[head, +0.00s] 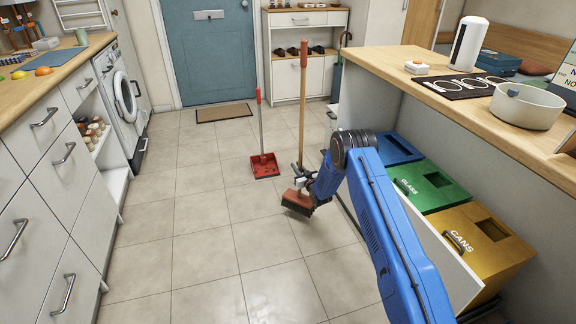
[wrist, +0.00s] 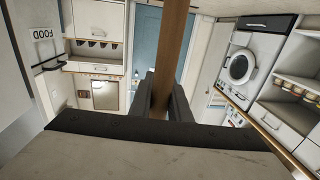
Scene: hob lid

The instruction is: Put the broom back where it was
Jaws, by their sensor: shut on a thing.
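The broom has a long wooden handle (head: 303,110) with a red top and a red head with dark bristles (head: 298,203). It stands nearly upright over the tiled floor in the head view; I cannot tell whether the bristles touch the tiles. My gripper (head: 302,174) is shut on the lower handle, just above the head. In the wrist view the handle (wrist: 173,50) runs between the two dark fingers of my gripper (wrist: 164,98). A red dustpan (head: 264,166) with an upright handle stands on the floor to the left of the broom.
Blue, green and yellow bins (head: 485,240) line the right side under a wooden counter (head: 400,62). White drawers (head: 45,150) and a washing machine (head: 122,97) line the left. A doormat (head: 224,112) lies before the blue door (head: 209,50). The middle floor is clear.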

